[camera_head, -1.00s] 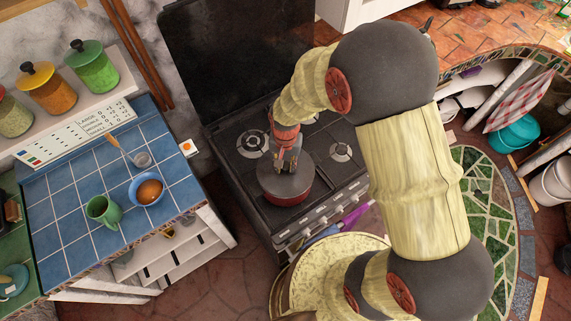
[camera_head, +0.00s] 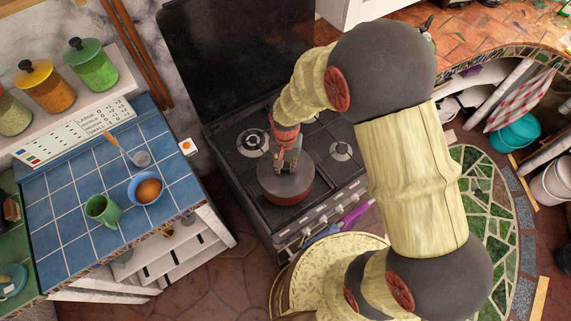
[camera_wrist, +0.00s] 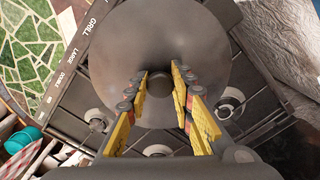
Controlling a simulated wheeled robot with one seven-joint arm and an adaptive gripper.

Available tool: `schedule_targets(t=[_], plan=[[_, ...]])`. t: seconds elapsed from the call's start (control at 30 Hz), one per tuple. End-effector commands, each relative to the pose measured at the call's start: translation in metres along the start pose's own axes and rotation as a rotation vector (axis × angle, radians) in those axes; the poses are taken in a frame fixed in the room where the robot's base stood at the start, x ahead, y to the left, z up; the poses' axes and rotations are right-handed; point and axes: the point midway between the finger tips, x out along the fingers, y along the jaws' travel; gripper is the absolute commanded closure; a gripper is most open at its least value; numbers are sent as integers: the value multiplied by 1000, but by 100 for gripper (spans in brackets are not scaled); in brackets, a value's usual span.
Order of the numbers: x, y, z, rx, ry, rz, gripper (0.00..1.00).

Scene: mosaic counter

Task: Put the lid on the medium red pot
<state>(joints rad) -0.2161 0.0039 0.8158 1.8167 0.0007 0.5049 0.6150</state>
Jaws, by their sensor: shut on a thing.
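The red pot (camera_head: 290,198) stands on the front part of the stove, its red side showing below a grey lid (camera_head: 268,174). The lid lies over the pot's top; I cannot tell if it is fully seated. My gripper (camera_head: 288,165) points down at the lid's middle. In the wrist view, the round grey lid (camera_wrist: 205,45) fills the upper middle, and the yellow-padded fingers of my gripper (camera_wrist: 159,80) are shut on its dark knob (camera_wrist: 157,87). The pot's body is hidden beneath the lid there.
The black stove (camera_head: 340,185) has free burners beside and behind the pot. A blue-tiled counter (camera_head: 65,215) at left holds a green mug (camera_head: 103,210) and a blue bowl (camera_head: 146,190). Spice jars (camera_head: 93,66) stand on the shelf behind.

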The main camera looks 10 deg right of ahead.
Motion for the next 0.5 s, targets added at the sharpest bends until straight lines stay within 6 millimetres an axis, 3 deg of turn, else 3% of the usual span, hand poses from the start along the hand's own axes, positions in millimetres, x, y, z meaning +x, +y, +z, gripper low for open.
schedule_targets(t=[0.3,0.33,0.5], plan=[[0,0,0,0,1,0,100],[0,0,0,0,0,0,75],[1,0,0,0,0,0,66]])
